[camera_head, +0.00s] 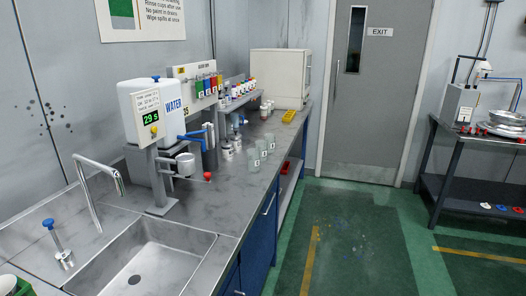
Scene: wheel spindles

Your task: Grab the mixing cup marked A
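Several clear mixing cups stand upright in a row near the front edge of the steel counter (222,204). The nearest cup (254,161) is closest to me, with a middle cup (262,149) and a far cup (270,141) behind it. Each seems to carry a small pale label. The letters are too small to read, so I cannot tell which one is marked A. Neither of my grippers is in view.
A sink (150,258) with a tap (100,185) lies in the near counter.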

